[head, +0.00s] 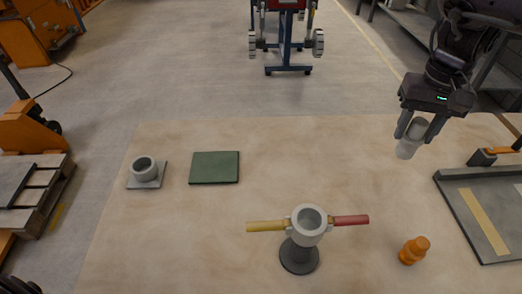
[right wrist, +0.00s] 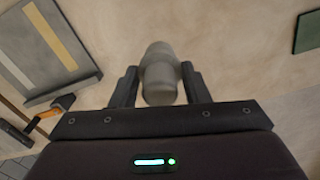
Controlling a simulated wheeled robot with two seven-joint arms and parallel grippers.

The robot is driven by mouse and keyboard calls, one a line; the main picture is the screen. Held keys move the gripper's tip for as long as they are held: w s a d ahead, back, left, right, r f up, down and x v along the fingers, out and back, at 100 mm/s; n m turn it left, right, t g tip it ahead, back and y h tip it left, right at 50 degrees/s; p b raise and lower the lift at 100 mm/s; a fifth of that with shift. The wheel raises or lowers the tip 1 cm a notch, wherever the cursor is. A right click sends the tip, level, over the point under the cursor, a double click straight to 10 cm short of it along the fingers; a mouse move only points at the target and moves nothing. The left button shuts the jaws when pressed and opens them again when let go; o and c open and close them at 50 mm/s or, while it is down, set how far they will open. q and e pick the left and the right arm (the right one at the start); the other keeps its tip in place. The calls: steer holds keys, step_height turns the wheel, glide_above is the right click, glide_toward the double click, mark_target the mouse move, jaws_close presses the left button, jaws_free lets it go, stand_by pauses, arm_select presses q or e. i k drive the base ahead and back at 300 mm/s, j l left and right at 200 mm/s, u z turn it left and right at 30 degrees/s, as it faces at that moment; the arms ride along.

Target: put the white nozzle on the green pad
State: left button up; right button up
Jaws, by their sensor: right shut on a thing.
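The white nozzle (head: 407,147) is held in my right gripper (head: 412,130), above the right back part of the sand-coloured surface. In the right wrist view the nozzle (right wrist: 159,76) sits between the two dark fingers of the gripper (right wrist: 158,88), its narrower end pointing away. The green pad (head: 214,167) lies flat and bare at the left of the surface, well to the left of the gripper. A corner of the pad (right wrist: 308,32) shows at the upper right of the right wrist view. My left gripper is not in view.
A grey cup on a square plate (head: 147,172) stands left of the pad. A stand with a ring and yellow and red handles (head: 308,222) is at front centre. An orange piece (head: 414,251) stands to its right. A grey tray (head: 457,197) lies at the right edge.

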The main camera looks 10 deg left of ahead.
mark_target(224, 165)
steer(key=j+u, duration=0.15)
steer(key=u, duration=0.3)
steer(key=j+u, duration=0.2)
steer(key=u, duration=0.25)
steer(key=i+j+u, duration=0.1)
steer(key=u, duration=0.35)
